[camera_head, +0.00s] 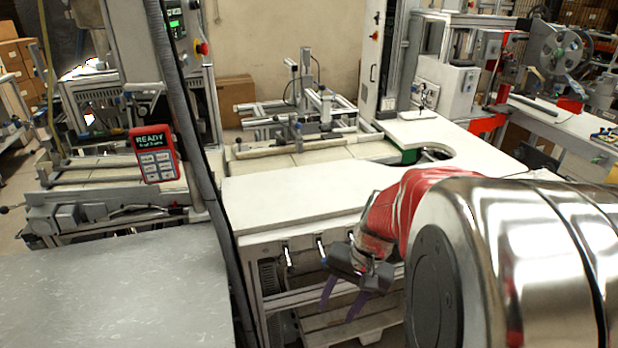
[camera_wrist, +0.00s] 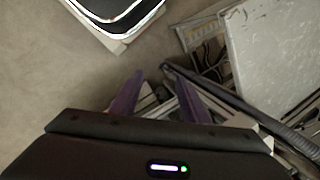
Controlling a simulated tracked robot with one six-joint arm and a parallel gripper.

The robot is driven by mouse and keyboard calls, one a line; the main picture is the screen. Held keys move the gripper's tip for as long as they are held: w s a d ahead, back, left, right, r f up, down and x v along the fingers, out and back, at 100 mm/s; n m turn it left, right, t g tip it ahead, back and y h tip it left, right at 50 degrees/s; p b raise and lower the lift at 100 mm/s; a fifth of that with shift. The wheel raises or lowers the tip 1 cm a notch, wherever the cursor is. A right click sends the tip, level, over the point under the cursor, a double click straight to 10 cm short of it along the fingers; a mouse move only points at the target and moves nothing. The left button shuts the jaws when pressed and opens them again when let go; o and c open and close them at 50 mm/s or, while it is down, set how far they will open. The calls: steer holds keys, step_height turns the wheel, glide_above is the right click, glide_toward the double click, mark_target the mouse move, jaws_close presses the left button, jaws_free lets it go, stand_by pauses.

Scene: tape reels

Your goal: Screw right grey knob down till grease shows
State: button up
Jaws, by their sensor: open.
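My gripper (camera_head: 340,303) shows in the head view with its two purple fingers apart and nothing between them. It hangs low in front of the white workbench (camera_head: 290,196), below the level of its top. In the wrist view the open fingers (camera_wrist: 158,78) point toward the floor and some metal framework. I cannot make out the right grey knob or any grease in either view. A small upright metal fixture (camera_head: 422,97) stands far back on the bench, too small to read in detail.
A grey tabletop (camera_head: 110,290) lies at the front left. A dark, slanting hose (camera_head: 192,150) runs down beside the bench. A red panel marked READY (camera_head: 153,155) is at the left. A machine with reels (camera_head: 553,48) stands at the back right. Most of the bench top is clear.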

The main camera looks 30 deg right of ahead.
steer(key=w+d+f+m+t+y, duration=0.25)
steer(key=d+f+m+t, duration=0.25)
steer(key=d+f+m, duration=0.4)
steer(key=w+d+f+m+t+y, duration=0.1)
steer(key=w+d+f+m+t, duration=0.3)
steer(key=d+m, duration=0.45)
steer(key=d+m+t+h, duration=0.7)
steer(key=d+m+h, duration=0.3)
steer(key=d, duration=1.5)
steer(key=shift+s+m, duration=0.45)
steer(key=shift+m, duration=0.4)
steer(key=shift+w+h, duration=0.1)
steer(key=shift+h, duration=0.15)
steer(key=x, duration=1.3)
steer(key=shift+w+r, duration=0.2)
steer(key=shift+w, duration=0.15)
steer(key=c, duration=1.1)
